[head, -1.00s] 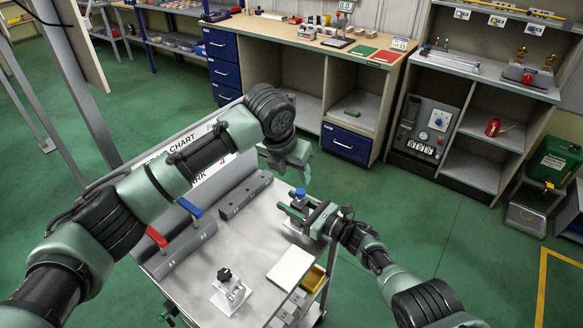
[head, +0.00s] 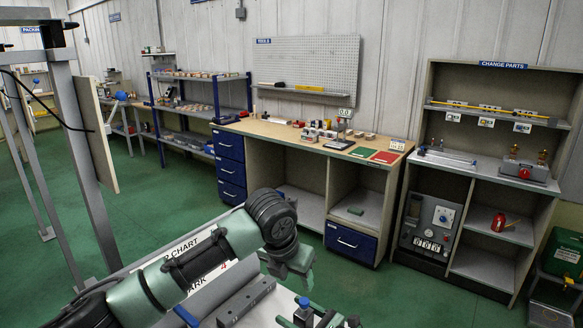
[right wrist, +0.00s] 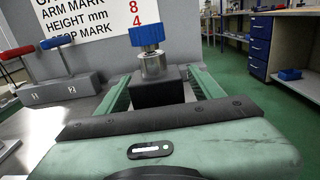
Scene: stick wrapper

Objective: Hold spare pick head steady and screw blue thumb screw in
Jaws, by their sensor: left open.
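The spare pick head shows in the right wrist view as a dark block (right wrist: 158,92) with a metal collar (right wrist: 153,65) on top. The blue thumb screw (right wrist: 147,36) stands upright in the collar; its blue top also shows at the bottom of the head view (head: 304,302). My right gripper (right wrist: 160,88) has its green fingers on both sides of the block, apparently against it. In the head view my right gripper (head: 318,319) is mostly cut off by the bottom edge. My left gripper (head: 292,268) is open and empty, above and slightly left of the screw, apart from it.
A grey block with blue and red levers (right wrist: 70,91) stands on the cart top left of the pick head. A chart board (right wrist: 95,18) rises behind. A workbench (head: 310,140) and a change-parts shelf (head: 490,190) stand farther back across green floor.

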